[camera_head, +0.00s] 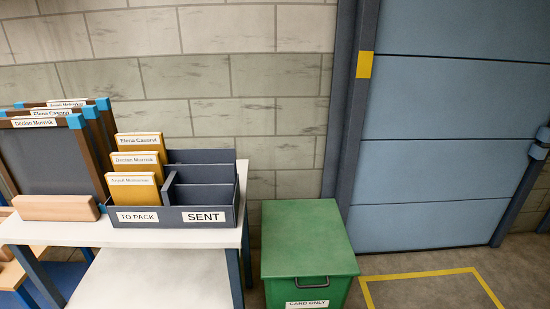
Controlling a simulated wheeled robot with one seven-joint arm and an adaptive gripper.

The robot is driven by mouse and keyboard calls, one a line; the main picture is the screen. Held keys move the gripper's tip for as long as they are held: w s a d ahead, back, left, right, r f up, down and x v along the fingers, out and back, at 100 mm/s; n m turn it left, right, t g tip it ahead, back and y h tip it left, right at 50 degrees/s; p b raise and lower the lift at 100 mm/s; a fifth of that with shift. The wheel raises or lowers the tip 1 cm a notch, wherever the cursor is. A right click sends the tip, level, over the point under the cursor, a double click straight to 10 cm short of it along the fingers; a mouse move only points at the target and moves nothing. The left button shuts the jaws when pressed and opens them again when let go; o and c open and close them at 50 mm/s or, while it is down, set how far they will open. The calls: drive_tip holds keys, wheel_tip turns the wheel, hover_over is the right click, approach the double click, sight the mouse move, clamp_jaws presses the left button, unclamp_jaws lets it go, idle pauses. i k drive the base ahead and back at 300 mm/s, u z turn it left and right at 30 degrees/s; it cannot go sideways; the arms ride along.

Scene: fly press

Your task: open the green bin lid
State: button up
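The green bin (306,290) stands on the floor right of the white table, against the wall. Its flat green lid (304,236) is shut. A dark handle (312,281) sits at the front edge of the lid. A white label reading "CARD ONLY" (308,304) is on the bin's front, cut off by the bottom of the picture. My gripper is not in view.
The white table (215,235) left of the bin holds a dark tray (182,217) marked "TO PACK" and "SENT", with yellow packets (138,160), and framed boards (45,155). A blue door (450,150) and yellow floor marking (420,274) are at right.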

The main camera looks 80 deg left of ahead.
sight(301, 239)
drive_tip(key=u, duration=2.15)
drive_tip(key=k, duration=0.5)
drive_tip(key=u, duration=0.15)
drive_tip(key=i, duration=0.5)
drive_tip(key=z, duration=0.3)
